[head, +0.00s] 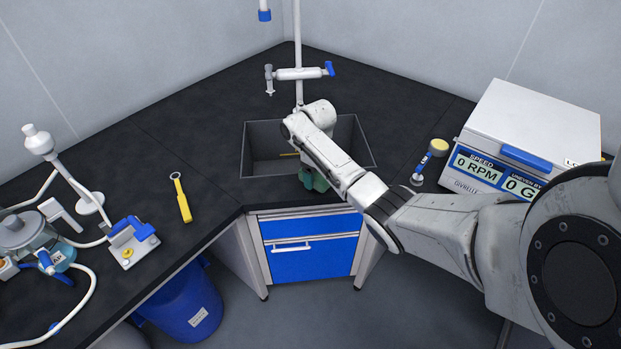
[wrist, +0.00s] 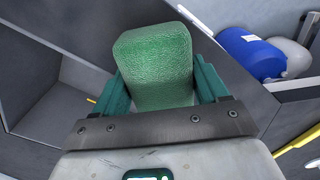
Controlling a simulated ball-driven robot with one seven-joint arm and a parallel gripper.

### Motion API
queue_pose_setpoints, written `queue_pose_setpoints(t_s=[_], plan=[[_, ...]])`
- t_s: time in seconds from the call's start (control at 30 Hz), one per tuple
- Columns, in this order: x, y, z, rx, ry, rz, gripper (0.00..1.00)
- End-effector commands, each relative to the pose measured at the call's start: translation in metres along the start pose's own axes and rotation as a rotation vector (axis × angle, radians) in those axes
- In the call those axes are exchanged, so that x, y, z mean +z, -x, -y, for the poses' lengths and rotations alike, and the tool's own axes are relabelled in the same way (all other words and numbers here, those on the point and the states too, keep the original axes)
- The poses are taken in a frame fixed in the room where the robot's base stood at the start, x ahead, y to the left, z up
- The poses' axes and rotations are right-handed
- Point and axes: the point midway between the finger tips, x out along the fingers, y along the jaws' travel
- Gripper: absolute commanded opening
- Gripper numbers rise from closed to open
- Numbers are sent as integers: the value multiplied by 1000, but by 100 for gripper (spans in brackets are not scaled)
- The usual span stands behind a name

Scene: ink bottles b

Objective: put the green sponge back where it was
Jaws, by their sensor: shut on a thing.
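The green sponge (wrist: 152,65) fills the middle of the wrist view, upright between the teal fingers of my gripper (wrist: 163,86). My gripper is shut on it, with a finger on each side. In the head view my gripper (head: 313,182) points down at the front edge of the dark sink (head: 262,178). The sponge cannot be told apart from the teal fingers there, and my arm hides part of the sink. In the wrist view the sink's grey walls (wrist: 45,95) show at the left.
A thin yellow thing (head: 290,154) lies in the sink. A tap (head: 298,73) stands behind it. A yellow-handled tool (head: 181,198) lies on the left counter, near glassware (head: 30,232). A centrifuge (head: 535,120) and a small yellow-topped device (head: 430,160) stand right. A blue bin (head: 190,305) is below.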

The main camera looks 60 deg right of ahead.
Motion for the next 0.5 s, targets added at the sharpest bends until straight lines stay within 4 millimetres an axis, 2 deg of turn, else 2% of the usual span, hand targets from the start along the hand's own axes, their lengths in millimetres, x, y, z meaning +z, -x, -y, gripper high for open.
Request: queue_pose_setpoints(t_s=[0.03,0.07,0.47,0.5], plan=[[3,-11,-3,0,-2,-1,47],[4,-13,-5,0,-2,-1,47],[5,-14,-6,0,-1,0,47],[5,-14,-6,0,-1,-1,75]])
